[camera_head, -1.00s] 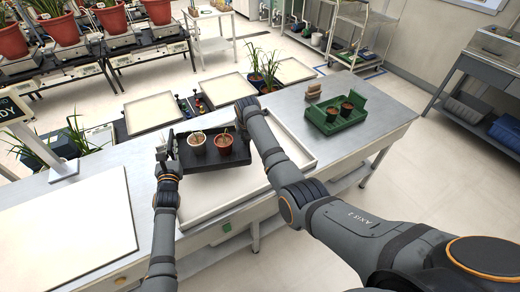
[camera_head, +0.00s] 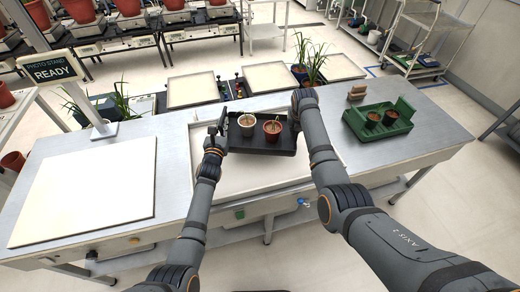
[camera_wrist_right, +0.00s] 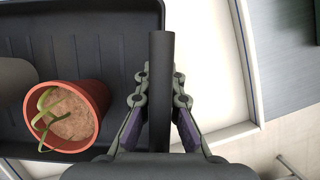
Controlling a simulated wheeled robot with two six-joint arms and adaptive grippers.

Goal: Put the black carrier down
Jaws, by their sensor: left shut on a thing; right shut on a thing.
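The black carrier (camera_head: 262,143) is over the white tray on the metal table, held between my two grippers. A white pot (camera_head: 247,122) and a terracotta pot (camera_head: 272,128) stand in it, each with a small plant. My left gripper (camera_head: 222,130) is shut on the carrier's left end. My right gripper (camera_wrist_right: 160,100) is shut on the dark upright bar at its other end; in the head view my arm partly hides this end. The wrist view shows the terracotta pot (camera_wrist_right: 72,115) upright inside. I cannot tell whether the carrier's underside touches the tray.
The white tray (camera_head: 210,185) has low rims. A green carrier (camera_head: 372,138) with two pots stands to its right, near a small brown block (camera_head: 357,92). A white board (camera_head: 85,190) and a photo stand sign (camera_head: 53,70) are at left.

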